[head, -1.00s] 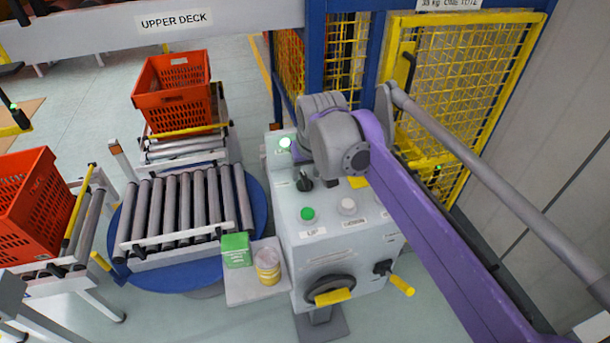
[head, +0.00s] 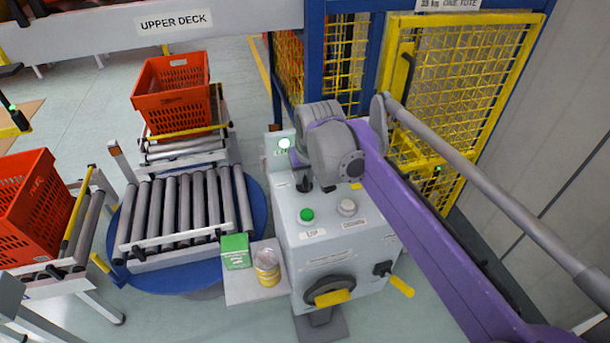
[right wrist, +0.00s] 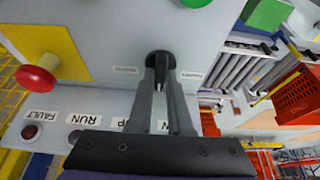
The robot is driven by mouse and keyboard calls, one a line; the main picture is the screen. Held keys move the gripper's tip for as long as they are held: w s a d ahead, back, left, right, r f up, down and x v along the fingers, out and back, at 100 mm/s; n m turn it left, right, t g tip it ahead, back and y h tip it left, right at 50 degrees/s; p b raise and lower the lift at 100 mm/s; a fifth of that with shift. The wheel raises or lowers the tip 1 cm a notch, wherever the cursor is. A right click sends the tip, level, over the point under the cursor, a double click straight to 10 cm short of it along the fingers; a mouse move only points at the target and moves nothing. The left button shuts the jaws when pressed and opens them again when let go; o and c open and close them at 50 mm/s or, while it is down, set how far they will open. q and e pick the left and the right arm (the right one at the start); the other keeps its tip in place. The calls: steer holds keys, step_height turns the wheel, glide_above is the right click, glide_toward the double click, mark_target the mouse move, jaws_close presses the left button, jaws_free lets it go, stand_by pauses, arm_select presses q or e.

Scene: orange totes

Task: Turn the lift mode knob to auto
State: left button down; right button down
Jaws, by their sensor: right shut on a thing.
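The black lift mode knob (right wrist: 158,60) is on the sloped grey control panel (head: 330,234). In the right wrist view my right gripper (right wrist: 160,72) is shut on the knob, one finger on each side. Small labels lie left and right of the knob; they are too blurred to read. In the head view the knob (head: 304,186) shows only partly, under my right wrist. Its pointer direction is hidden by the fingers. My left gripper is not in view.
A green button (head: 306,215) and a white button (head: 347,207) sit close in front of the knob. A red button (right wrist: 38,80) on a yellow plate is beside it. A handwheel (head: 329,291) is on the panel front. A green box (head: 235,251) stands on the side shelf.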

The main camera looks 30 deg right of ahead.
steer(key=shift+m, duration=0.4)
steer(key=m+h, duration=0.1)
steer(key=m, duration=0.1)
steer(key=m+p, duration=0.1)
steer(key=m, duration=0.1)
steer(key=shift+w+a+g+h, duration=0.1)
steer(key=shift+a+g+h, duration=0.1)
steer(key=shift+g+h, duration=0.15)
steer(key=shift+m+g+h+p, duration=0.55)
steer(key=shift+m+p, duration=0.15)
steer(key=shift+m, duration=1.4)
steer(key=c, duration=0.8)
jaws_free()
steer(key=shift+c, duration=0.2)
steer(key=v, duration=1)
steer(key=shift+a+r+p, duration=0.2)
steer(key=shift+r+p, duration=0.2)
